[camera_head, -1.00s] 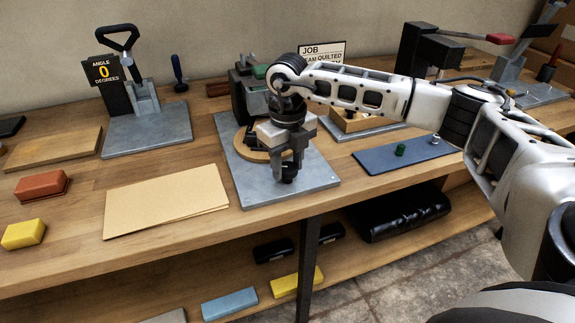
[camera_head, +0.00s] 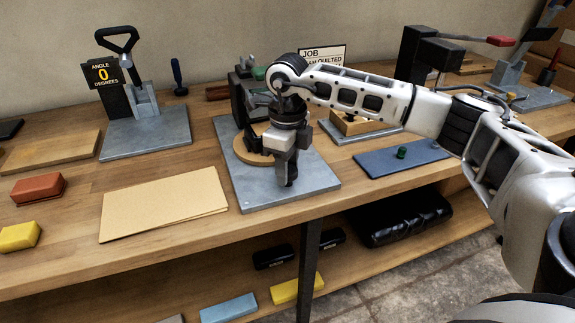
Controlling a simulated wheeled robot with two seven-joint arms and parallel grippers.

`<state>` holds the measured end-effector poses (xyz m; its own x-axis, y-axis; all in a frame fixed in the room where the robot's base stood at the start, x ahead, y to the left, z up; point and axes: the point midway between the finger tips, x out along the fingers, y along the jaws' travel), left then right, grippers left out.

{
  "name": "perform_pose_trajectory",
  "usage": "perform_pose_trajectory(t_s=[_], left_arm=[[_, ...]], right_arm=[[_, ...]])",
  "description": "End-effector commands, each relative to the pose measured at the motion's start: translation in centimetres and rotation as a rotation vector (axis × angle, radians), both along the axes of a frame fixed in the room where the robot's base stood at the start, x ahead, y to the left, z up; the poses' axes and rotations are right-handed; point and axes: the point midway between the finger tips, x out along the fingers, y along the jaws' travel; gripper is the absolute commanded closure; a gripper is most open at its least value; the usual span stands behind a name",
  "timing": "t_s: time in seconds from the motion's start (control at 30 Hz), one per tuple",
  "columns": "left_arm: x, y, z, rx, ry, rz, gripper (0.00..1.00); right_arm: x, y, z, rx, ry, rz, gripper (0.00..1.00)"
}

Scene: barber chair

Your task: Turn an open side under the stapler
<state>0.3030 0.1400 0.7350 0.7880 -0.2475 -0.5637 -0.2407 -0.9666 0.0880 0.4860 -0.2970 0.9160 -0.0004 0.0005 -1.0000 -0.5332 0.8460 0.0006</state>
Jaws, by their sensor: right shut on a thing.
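The stapler (camera_head: 238,100) is a dark upright machine at the back of a grey base plate (camera_head: 242,190). A round wooden disc (camera_head: 247,153) lies on the plate in front of it, with a dark piece (camera_head: 251,138) on top at its left side. My right gripper (camera_head: 286,183) points down over the front right of the disc. It is shut on a small dark part, mostly hidden between its fingers. The gripper and wrist cover the right of the disc and much of the stapler. My left gripper is out of view.
A tan sheet (camera_head: 160,205) lies left of the plate. An angle stand (camera_head: 145,100) is at the back left. A blue mat (camera_head: 400,158) with a green knob lies to the right. Red (camera_head: 37,188) and yellow (camera_head: 20,236) blocks are at the far left.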

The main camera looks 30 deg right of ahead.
Motion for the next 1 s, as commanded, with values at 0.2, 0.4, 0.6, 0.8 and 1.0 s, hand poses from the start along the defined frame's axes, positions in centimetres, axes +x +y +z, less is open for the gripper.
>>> perform_pose_trajectory(t_s=[0.2,0.4,0.6,0.8,1.0], left_arm=[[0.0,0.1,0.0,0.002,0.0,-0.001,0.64],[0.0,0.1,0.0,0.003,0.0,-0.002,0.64],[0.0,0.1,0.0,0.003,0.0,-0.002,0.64],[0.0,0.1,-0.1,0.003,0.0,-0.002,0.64],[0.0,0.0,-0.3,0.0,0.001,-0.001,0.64]], right_arm=[[0.0,0.0,0.1,-0.001,-0.002,0.006,0.83],[0.0,0.0,0.1,-0.002,-0.001,0.005,0.4],[0.0,0.0,0.1,-0.001,-0.001,0.004,0.4],[0.1,0.0,1.2,0.0,-0.004,0.003,0.4],[0.1,0.0,5.2,0.001,-0.007,0.004,0.4]])
